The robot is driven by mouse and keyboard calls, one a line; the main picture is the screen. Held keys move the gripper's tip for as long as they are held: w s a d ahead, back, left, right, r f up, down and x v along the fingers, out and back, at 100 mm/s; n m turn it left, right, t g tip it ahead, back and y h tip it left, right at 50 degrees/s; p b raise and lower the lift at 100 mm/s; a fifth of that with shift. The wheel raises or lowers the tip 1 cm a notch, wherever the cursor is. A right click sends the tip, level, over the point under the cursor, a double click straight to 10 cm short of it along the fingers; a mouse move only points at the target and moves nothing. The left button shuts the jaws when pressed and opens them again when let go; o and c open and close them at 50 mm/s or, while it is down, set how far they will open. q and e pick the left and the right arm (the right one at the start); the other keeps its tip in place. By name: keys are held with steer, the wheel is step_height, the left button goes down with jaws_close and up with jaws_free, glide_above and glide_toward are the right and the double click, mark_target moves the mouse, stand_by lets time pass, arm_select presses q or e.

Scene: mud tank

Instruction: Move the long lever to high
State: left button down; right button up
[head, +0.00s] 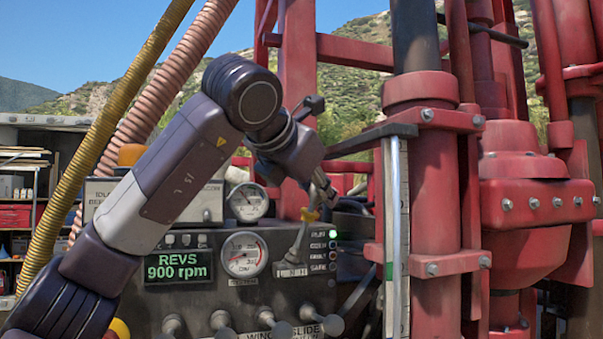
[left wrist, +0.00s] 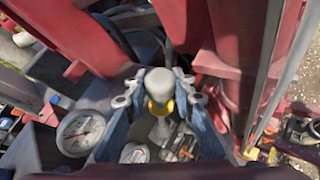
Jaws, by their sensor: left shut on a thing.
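The long lever (head: 299,240) rises from a plate (head: 291,270) marked L, N, H on the dark control panel and leans right at its top. It has a pale knob (left wrist: 159,84) and a yellow collar (left wrist: 161,107). My left gripper (head: 324,194) reaches down from above to the lever's top. In the left wrist view its fingers (left wrist: 160,95) are on both sides of the knob, shut on it. The gripper hides the knob in the head view. My right gripper is in neither view.
A green display (head: 179,267) reads REVS 900 rpm beside two round gauges (head: 243,254). Several short knobbed levers (head: 280,327) line the panel's lower edge. Red drill-rig frames and a pale vertical bar (head: 396,230) stand close right of the lever.

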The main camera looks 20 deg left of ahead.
arm_select(q)
steer(key=shift+w+d+g+y, duration=0.3)
steer(key=shift+w, duration=0.1)
steer(key=shift+w+d+f, duration=0.15)
steer(key=shift+d, duration=0.05)
steer(key=shift+f+y, duration=0.1)
steer(key=shift+y, duration=0.2)
steer(key=c, duration=2.1)
jaws_free()
steer(key=o, duration=0.5)
steer(key=shift+w, duration=0.1)
steer(key=v, duration=1.1)
steer(key=shift+s+r, duration=0.25)
steer(key=shift+r, duration=0.1)
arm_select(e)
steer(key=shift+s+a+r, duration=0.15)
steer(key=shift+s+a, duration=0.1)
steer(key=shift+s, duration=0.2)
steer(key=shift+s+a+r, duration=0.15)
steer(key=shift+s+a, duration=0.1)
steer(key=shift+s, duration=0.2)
arm_select(q)
steer(key=shift+d, duration=0.1)
